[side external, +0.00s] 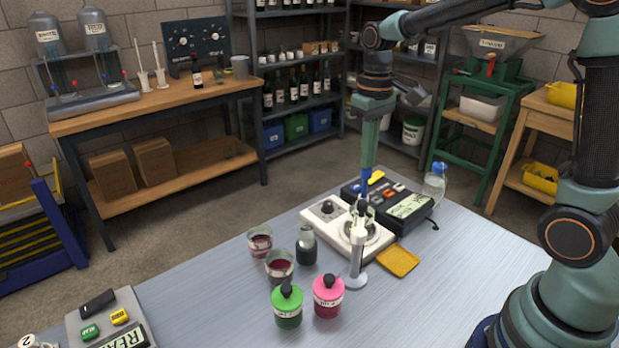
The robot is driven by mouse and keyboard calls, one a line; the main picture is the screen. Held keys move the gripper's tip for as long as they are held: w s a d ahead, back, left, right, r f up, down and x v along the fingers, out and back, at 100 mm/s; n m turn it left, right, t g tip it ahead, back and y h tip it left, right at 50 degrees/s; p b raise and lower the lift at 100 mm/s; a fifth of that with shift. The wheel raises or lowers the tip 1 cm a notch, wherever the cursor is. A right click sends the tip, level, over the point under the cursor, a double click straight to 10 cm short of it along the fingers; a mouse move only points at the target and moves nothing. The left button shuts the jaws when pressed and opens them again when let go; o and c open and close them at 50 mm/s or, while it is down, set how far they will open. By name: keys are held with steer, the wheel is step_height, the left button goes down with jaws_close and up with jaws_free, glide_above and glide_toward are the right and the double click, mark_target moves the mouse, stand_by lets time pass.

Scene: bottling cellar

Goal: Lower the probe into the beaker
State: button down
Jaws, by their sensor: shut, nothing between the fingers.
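My gripper (365,190) points straight down over the white stirrer (326,212) on the steel table. Its blue fingers are shut, with nothing visible between them. Their tips are just above the dark top of the probe (363,207); I cannot tell whether they touch it. A white holder on a post (356,262) stands at the stirrer's front edge. The small glass beaker (372,221) is on the stirrer plate, partly hidden behind the holder. How deep the probe's lower end sits relative to the beaker is hidden.
The table's right front is clear.

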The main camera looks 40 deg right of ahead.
mark_target(366, 178)
steer(key=shift+f, duration=2.4)
steer(key=shift+r, duration=3.05)
steer(key=shift+s, duration=0.1)
steer(key=s+a+r+t, duration=0.3)
steer(key=s+t, duration=0.2)
steer(key=s, duration=0.5)
steer(key=shift+s+t, duration=0.15)
steer(key=shift+t, duration=0.15)
